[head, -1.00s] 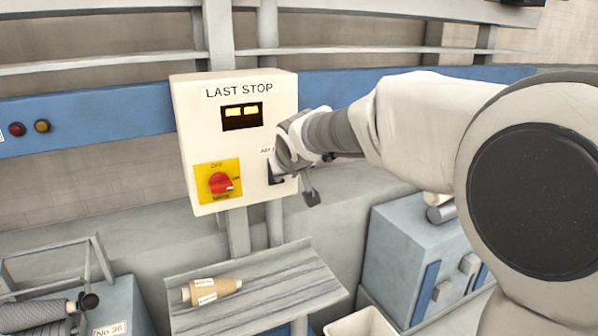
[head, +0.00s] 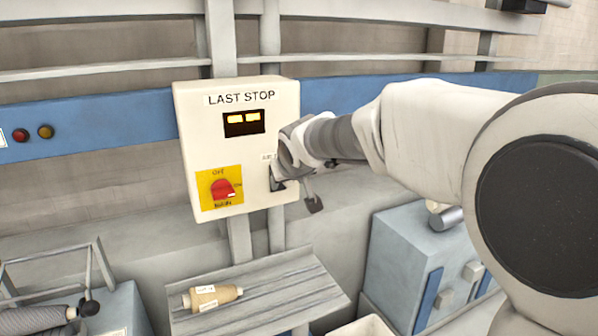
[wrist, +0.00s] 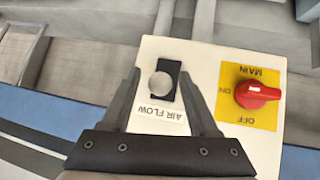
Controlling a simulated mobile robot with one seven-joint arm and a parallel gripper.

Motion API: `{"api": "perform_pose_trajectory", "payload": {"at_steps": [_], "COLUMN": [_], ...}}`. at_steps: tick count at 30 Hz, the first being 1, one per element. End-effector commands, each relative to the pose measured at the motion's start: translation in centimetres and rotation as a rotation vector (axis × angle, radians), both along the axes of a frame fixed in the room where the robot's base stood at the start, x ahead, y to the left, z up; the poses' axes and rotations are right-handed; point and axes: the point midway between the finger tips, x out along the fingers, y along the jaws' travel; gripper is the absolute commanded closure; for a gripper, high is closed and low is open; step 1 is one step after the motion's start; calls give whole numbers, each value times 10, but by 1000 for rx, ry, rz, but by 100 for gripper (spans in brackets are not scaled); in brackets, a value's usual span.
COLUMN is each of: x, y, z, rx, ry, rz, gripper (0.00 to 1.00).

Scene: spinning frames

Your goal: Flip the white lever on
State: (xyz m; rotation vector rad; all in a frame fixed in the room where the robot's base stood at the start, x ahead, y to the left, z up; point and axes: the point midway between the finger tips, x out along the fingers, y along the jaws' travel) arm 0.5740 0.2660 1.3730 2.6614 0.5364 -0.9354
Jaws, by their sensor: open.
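The white lever (wrist: 160,86) is a round pale knob seen nearly end-on in the wrist view. It sits on a black plate above an upside-down "AIR FLOW" label (wrist: 160,114). My gripper (wrist: 160,70) is open, with one dark finger on each side of the lever and visible gaps between. I cannot tell how far the fingers reach in depth, or which way the lever is set. In the head view my gripper's body covers the lever at the lower right of the white "LAST STOP" box (head: 207,130).
A red dial (head: 222,188) on a yellow plate is left of the lever in the head view; its white mark is by "ON". Two yellow lights (head: 243,119) glow above. A blue-grey cabinet (head: 410,250) stands right.

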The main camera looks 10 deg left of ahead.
Motion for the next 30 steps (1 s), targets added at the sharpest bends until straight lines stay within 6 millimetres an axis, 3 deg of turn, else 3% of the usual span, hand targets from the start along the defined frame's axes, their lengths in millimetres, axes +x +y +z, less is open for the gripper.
{"api": "perform_pose_trajectory", "payload": {"at_steps": [21,30], "x": [-98,-122], "y": [-34,-42], "z": [87,108], "rx": [2,0], "ry": [-4,-1], "rz": [1,1], "gripper": [39,39]}}
